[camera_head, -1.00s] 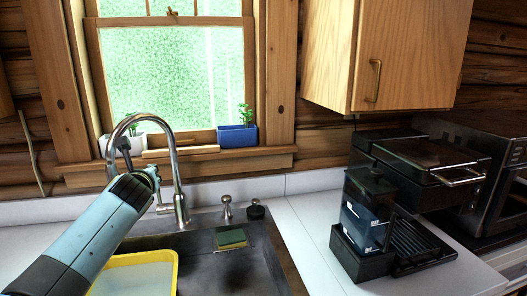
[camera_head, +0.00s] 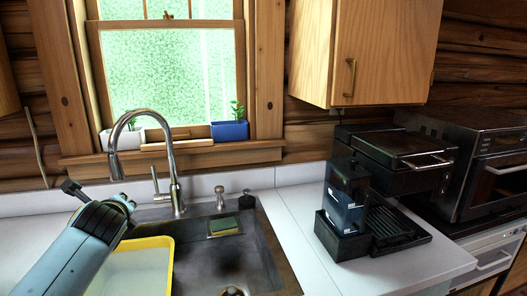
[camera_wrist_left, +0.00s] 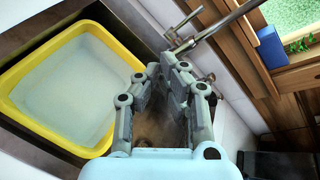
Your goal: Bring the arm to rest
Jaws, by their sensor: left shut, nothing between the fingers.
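My left arm (camera_head: 75,255) comes in from the lower left in the head view, pale blue with dark joints. Its gripper (camera_head: 125,203) is at the arm's far end, above the sink's left side and left of the faucet base. In the left wrist view the grey fingers of the gripper (camera_wrist_left: 163,75) are drawn together with nothing between them. The fingertips are small and partly hidden in the head view. My right gripper is in neither view.
A yellow basin (camera_head: 170,262) with pale contents sits in the sink (camera_head: 262,262), beside the arm. The curved metal faucet (camera_head: 172,160) stands close behind the gripper. A green sponge (camera_head: 224,225) lies at the sink's back. A coffee machine (camera_head: 345,205) stands on the right counter (camera_head: 305,215).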

